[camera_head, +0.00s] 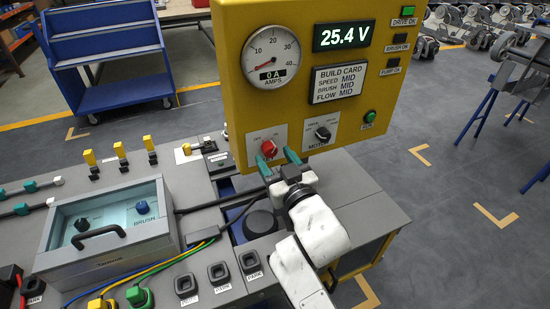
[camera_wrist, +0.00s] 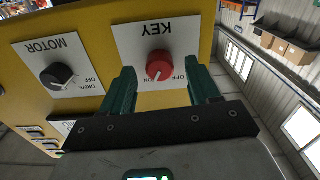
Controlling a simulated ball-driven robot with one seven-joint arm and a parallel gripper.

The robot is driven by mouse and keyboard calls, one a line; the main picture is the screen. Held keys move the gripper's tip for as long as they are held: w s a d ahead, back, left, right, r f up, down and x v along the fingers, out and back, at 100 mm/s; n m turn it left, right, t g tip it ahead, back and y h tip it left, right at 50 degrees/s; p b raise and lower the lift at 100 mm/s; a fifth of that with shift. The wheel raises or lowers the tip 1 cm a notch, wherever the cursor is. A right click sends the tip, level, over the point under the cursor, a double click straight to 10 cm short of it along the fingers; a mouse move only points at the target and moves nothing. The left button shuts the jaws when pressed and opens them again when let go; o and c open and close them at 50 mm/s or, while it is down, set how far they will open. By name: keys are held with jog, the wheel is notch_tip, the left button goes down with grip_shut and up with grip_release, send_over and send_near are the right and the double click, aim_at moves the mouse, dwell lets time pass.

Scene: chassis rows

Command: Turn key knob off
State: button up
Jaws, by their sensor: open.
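The red key knob (camera_wrist: 160,66) sits on a white KEY plate (camera_wrist: 143,42) on the yellow panel, seen upside down in the wrist view. Its pale mark points toward the ON label. In the head view the red knob (camera_head: 268,147) is at the panel's lower left. My gripper (camera_head: 277,159) is open in front of the plate, its green fingers on either side of the knob. In the wrist view my gripper's fingers (camera_wrist: 160,80) flank the knob with gaps; I cannot tell how deep they reach.
The black MOTOR knob (camera_head: 322,133) is close to the right of the key knob. The yellow panel (camera_head: 225,60) shows 25.4 V and a lit DRIVE OK lamp (camera_head: 408,11). A grey bench (camera_head: 375,195) with cables and a glass-topped box (camera_head: 110,225) lies below and left.

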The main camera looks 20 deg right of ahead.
jog(key=shift+w, duration=0.4)
jog(key=shift+c, duration=0.2)
jog(key=c, duration=1)
jog(key=shift+n, duration=0.4)
jog(key=n+p, duration=0.3)
jog(key=n, duration=0.2)
jog(key=shift+d+r, duration=0.1)
jog(key=shift+r, duration=0.05)
jog(key=n+p, duration=0.3)
jog(key=n, duration=0.3)
